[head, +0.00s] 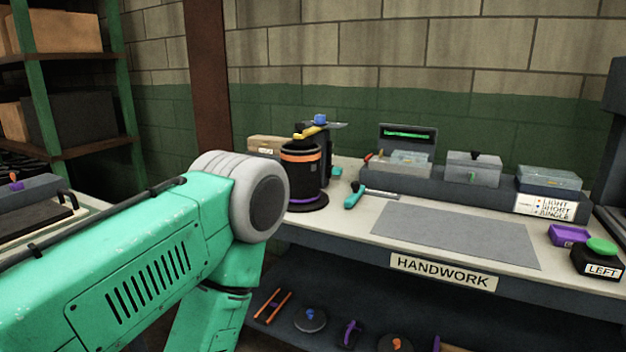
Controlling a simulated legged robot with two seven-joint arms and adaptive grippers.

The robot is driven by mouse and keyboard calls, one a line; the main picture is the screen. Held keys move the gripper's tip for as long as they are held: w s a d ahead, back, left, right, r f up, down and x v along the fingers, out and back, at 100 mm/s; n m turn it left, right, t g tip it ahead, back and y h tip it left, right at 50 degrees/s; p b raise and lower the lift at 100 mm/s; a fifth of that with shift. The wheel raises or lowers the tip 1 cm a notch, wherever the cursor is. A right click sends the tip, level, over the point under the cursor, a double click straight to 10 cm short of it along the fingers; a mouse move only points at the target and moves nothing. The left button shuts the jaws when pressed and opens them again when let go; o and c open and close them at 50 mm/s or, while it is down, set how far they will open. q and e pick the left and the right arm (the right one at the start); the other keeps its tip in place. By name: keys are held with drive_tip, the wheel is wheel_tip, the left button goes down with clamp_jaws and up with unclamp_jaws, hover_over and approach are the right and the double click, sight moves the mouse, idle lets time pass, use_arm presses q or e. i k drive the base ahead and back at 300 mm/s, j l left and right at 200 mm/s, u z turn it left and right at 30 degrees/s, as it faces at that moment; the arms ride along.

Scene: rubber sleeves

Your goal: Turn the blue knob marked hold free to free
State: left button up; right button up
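A small blue knob (320,118) sits at the top of a black cylindrical device (300,170) with an orange band, at the back left of the bench. A yellow lever (309,131) and a grey plate lie just beside the knob. No hold or free marking is legible, and I cannot tell which way the knob points. My teal left arm comes in from the left. Its elbow is in front of the device's left side, and its forearm goes down out of the picture. Neither of my grippers is in view.
The bench (345,240) carries a grey mat (460,235), a teal-handled tool (355,195), several lidded boxes and a green button (601,245) marked LEFT. Below is a shelf (350,300) with loose parts. A brown post (208,75) stands behind my arm. The mat is clear.

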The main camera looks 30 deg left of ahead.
sight(319, 119)
drive_tip(key=i+j, duration=0.35)
drive_tip(key=j, duration=0.15)
drive_tip(key=i+j, duration=0.4)
drive_tip(key=k+j+u, duration=0.05)
drive_tip(key=j, duration=0.1)
